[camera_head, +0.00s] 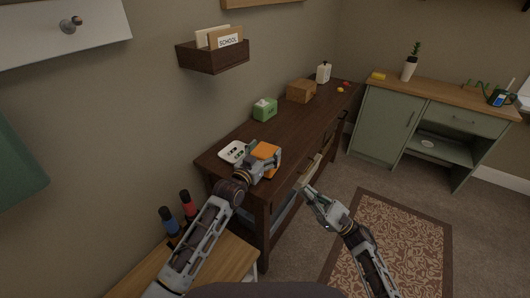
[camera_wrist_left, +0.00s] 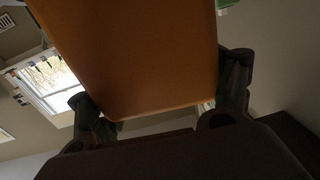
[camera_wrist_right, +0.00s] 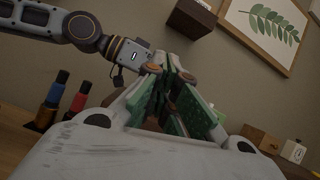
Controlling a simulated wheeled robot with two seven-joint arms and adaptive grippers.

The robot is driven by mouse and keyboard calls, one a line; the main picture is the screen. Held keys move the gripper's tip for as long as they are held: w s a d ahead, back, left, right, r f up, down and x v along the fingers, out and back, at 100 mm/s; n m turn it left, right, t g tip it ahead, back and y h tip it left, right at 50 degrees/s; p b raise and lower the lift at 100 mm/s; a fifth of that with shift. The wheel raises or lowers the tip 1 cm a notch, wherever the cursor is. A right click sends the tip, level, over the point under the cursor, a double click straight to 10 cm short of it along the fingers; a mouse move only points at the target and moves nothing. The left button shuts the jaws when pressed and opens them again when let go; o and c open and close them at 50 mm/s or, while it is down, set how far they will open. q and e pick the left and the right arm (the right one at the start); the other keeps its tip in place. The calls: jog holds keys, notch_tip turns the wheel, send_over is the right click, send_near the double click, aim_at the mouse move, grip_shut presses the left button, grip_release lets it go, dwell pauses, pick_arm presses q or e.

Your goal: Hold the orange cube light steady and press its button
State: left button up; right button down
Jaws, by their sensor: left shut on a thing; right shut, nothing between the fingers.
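The orange cube light (camera_head: 265,150) is between the fingers of my left gripper (camera_head: 268,161), near the front of the dark wooden desk (camera_head: 290,128). In the left wrist view the orange cube light (camera_wrist_left: 130,55) fills the upper middle, with a finger on each side. I cannot make out its button. My right gripper (camera_head: 309,191) is shut and empty, apart from the cube, to its lower right and off the desk's front side. In the right wrist view its fingers (camera_wrist_right: 163,90) are together.
Blue (camera_head: 168,219) and red (camera_head: 187,203) bottles stand near my left arm. A patterned rug (camera_head: 400,240) lies on open floor.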

jog(key=w+d+r+m+t+h, duration=0.4)
jog(key=w+r+m+t+h, duration=0.5)
jog(key=m+h, duration=0.85)
notch_tip(320, 180, down, 9)
jog(key=a+m+g+y, duration=0.1)
jog(key=m+g, duration=0.4)
jog(key=g, duration=0.1)
jog(key=shift+s+f+g, duration=0.2)
jog(key=shift+s+g, duration=0.1)
jog(key=shift+w+a+y, duration=0.1)
jog(key=shift+a+y, duration=0.05)
jog(key=shift+y, duration=0.1)
jog(key=w+a, duration=0.4)
jog(key=a, duration=0.3)
jog(key=shift+a, duration=0.2)
jog(key=shift+w+a, duration=0.3)
jog(key=shift+a, duration=0.25)
dwell(2.4)
jog(key=shift+s+d, duration=0.1)
jog(key=shift+d, duration=0.05)
jog(key=shift+s+d, duration=0.2)
jog(key=shift+d, duration=0.15)
